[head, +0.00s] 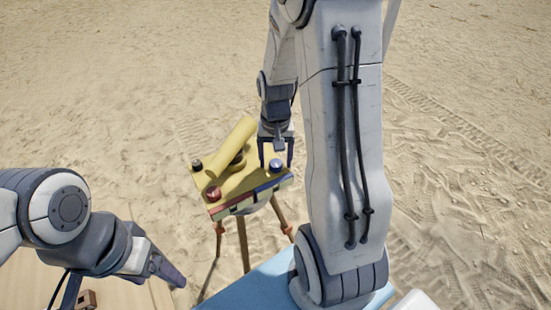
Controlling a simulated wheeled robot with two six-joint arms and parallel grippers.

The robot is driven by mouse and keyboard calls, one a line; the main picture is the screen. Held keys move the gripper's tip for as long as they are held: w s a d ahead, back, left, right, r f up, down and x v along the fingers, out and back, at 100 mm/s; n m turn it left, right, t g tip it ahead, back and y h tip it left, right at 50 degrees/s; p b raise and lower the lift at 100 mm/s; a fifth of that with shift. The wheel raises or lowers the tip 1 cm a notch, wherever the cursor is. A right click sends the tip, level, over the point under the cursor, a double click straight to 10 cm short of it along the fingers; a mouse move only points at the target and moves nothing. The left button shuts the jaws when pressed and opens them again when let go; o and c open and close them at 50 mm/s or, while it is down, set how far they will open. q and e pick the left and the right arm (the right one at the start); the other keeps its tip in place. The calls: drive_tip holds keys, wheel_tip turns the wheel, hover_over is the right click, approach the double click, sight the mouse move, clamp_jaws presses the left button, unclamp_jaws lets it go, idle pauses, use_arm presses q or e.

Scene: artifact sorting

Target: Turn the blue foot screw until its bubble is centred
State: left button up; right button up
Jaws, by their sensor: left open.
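A yellow instrument (240,180) with a tilted yellow tube stands on a brown-legged tripod in the middle of the head view. The blue foot screw (276,165) is a small dark blue knob at the plate's right corner. My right gripper (276,160) is over that corner, its two dark fingers apart, one on each side of the blue screw. Gaps show between fingers and knob. My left gripper (172,274) is open and empty at lower left.
A red knob (213,193) and a dark knob (197,165) sit on the other corners of the plate. A wooden surface (125,293) lies at lower left with a small brown object (88,299). A blue surface (245,290) is at the bottom. Open sand surrounds the tripod.

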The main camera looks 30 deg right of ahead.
sight(276, 163)
wheel_tip(276, 163, up, 10)
drive_tip(key=b, duration=0.1)
drive_tip(key=shift+r+b, duration=0.25)
drive_tip(key=shift+b, duration=0.1)
idle(0.4)
drive_tip(key=s+a+f+n+b, duration=0.1)
drive_tip(key=s+a+n, duration=0.15)
drive_tip(key=a, duration=0.55)
drive_tip(key=s+a+f+n+b, duration=0.2)
drive_tip(key=a+n, duration=0.2)
drive_tip(key=a, duration=0.3)
drive_tip(key=s+a+f+n+y+b, duration=0.1)
drive_tip(key=s+a+f+n+b, duration=0.1)
drive_tip(key=s+a+n, duration=0.6)
drive_tip(key=s+a+f, duration=0.1)
drive_tip(key=s, duration=0.3)
drive_tip(key=shift+s+a+f, duration=0.25)
drive_tip(key=shift+s+f, duration=0.1)
drive_tip(key=shift+s, duration=0.05)
